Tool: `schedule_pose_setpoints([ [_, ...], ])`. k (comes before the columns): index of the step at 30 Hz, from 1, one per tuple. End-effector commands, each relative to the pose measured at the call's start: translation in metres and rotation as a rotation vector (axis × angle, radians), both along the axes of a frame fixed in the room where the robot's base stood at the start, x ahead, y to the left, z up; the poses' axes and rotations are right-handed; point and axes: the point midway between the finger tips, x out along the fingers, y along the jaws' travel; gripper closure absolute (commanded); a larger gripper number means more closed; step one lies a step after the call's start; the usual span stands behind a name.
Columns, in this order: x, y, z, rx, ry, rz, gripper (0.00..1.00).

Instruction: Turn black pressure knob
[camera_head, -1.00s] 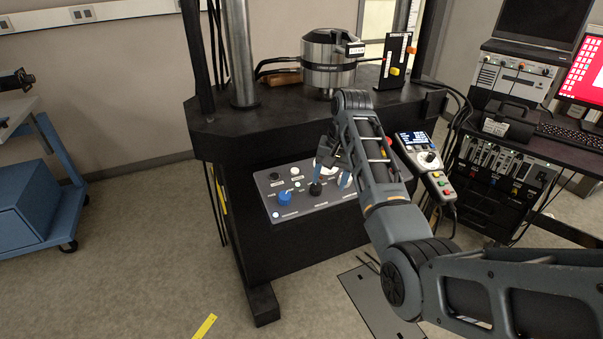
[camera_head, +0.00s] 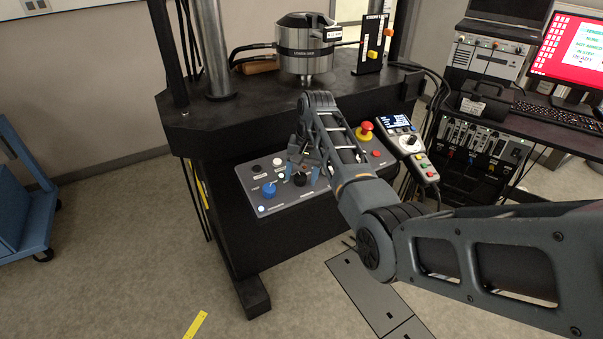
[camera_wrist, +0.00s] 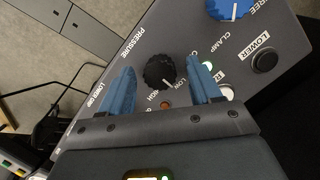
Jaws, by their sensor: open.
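The black pressure knob (camera_wrist: 159,72) is a ridged round knob on the grey control panel (camera_wrist: 125,55), near the PRESSURE label. Its white pointer line faces the lower right in the wrist view, near the LOW and HIGH labels. My gripper (camera_wrist: 163,80) is open, with one blue finger on each side of the knob in that view. A gap shows between each finger and the knob; I cannot tell the height of the tips. In the head view the knob (camera_head: 299,179) shows beside my gripper (camera_head: 304,173), partly covered by it.
A blue knob (camera_wrist: 230,8) and a black LOWER button (camera_wrist: 265,60) are on the same panel. A red mushroom button (camera_head: 365,130) and a pendant (camera_head: 411,146) are to the right. The steel cylinder (camera_head: 305,50) stands above on the black machine table (camera_head: 215,125).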

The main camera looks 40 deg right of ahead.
Motion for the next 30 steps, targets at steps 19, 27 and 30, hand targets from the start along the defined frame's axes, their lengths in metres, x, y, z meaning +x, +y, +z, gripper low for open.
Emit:
schedule_pose_setpoints([
  [19, 0.0000, -0.0001, 0.0002, -0.001, -0.001, 0.000, 0.81],
  [27, -0.0001, -0.0003, 0.0007, 0.000, -0.001, -0.005, 0.93],
  [30, -0.0001, -0.0003, 0.0014, 0.005, -0.003, -0.021, 0.93],
])
